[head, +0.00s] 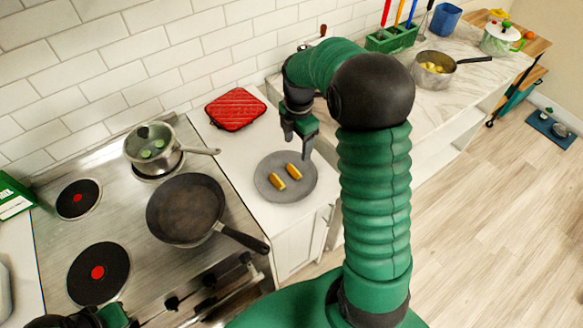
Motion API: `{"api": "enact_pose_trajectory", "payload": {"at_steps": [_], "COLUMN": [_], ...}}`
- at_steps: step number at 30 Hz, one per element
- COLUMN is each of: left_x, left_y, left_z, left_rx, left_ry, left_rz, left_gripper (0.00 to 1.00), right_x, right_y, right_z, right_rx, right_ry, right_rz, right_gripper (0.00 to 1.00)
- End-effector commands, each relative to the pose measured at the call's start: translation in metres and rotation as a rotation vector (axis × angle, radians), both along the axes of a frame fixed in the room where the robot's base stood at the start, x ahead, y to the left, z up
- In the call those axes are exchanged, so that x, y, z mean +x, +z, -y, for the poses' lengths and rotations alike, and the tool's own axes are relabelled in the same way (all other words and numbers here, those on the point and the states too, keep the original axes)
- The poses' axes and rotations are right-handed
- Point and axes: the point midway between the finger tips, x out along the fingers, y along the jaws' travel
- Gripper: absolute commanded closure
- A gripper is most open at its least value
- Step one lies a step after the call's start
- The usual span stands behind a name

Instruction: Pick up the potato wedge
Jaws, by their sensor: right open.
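Two golden-brown potato wedges lie apart on a round grey plate (268,193) on the white counter right of the stove. One potato wedge (277,182) is nearer the plate's middle left, the other potato wedge (294,172) is to its upper right. My right gripper (296,146) points down above the far right part of the plate, open and empty, apart from the wedges. My left gripper is not clearly seen; only part of my left arm shows at the bottom left edge.
A dark frying pan (186,208) and a steel pot (155,155) with green pieces stand on the stove (130,245). A red ridged mat (235,109) lies behind the plate. Another pot (434,74) with yellow food and a green utensil holder (392,38) stand on the marble counter.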

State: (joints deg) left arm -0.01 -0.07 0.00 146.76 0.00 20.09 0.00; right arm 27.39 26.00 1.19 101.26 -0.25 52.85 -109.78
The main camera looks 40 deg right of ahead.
Motion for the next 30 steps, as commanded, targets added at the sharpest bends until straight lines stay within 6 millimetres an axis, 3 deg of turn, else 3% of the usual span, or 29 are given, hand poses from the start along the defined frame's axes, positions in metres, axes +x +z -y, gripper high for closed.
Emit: {"api": "enact_pose_trajectory", "payload": {"at_steps": [3, 6, 11, 18, 26, 30], "left_x": [0.000, 0.001, 0.001, 0.000, 0.000, 0.001], "left_y": [0.002, 0.003, 0.006, 0.015, 0.014, 0.014], "left_z": [0.000, 0.000, 0.000, 0.000, 0.000, 0.000], "left_rx": [0.000, 0.000, 0.000, 0.000, 0.000, 0.000], "left_ry": [0.000, -0.001, 0.000, 0.000, 0.000, 0.000], "left_rz": [0.000, 0.001, 0.001, 0.001, 0.001, 0.001], "left_gripper": [1.00, 1.00, 1.00, 1.00, 1.00, 1.00], "right_x": [0.002, 0.003, 0.002, 0.000, 0.001, 0.000], "right_y": [-0.032, -0.050, -0.064, -0.106, -0.113, -0.113], "right_z": [-0.005, -0.008, -0.010, -0.008, -0.007, -0.007], "right_rx": [0.000, -0.004, -0.007, -0.005, -0.007, -0.007], "right_ry": [0.002, 0.002, 0.003, 0.001, 0.000, 0.000], "right_rz": [-0.008, -0.007, -0.003, -0.003, 0.000, -0.001], "right_gripper": [0.35, 0.35, 0.35, 0.35, 0.35, 0.53]}}
